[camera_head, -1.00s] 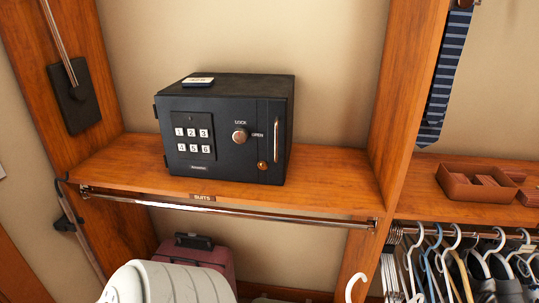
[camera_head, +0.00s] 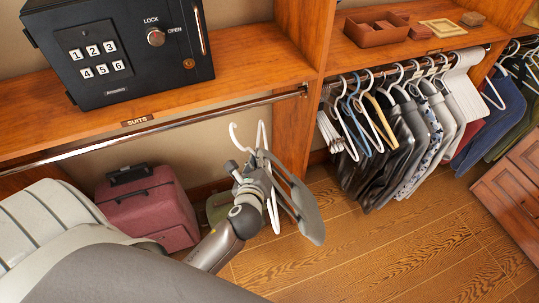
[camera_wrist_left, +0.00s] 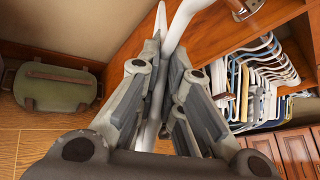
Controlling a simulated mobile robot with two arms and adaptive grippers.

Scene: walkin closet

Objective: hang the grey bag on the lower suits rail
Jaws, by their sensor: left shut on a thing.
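The suits rail (camera_head: 200,118) is a chrome bar under the shelf with the SUITS label (camera_head: 137,121). My left gripper (camera_head: 262,165) is below the rail's right part, shut on a white hanger (camera_head: 273,208). The hanger's open hook (camera_head: 234,131) stands up just under the rail in the picture, apart from it. In the left wrist view the closed fingers (camera_wrist_left: 166,55) pinch the pale hanger (camera_wrist_left: 184,18). A flat grey piece (camera_head: 308,215) shows beside the gripper. I cannot tell whether it is the grey bag. My right gripper is out of view.
A black safe (camera_head: 110,55) stands on the shelf. A red suitcase (camera_head: 150,208) is on the floor below, with a green case (camera_wrist_left: 55,88) beside it. A post (camera_head: 292,140) ends the rail at right. Clothes on hangers (camera_head: 400,130) fill the right bay.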

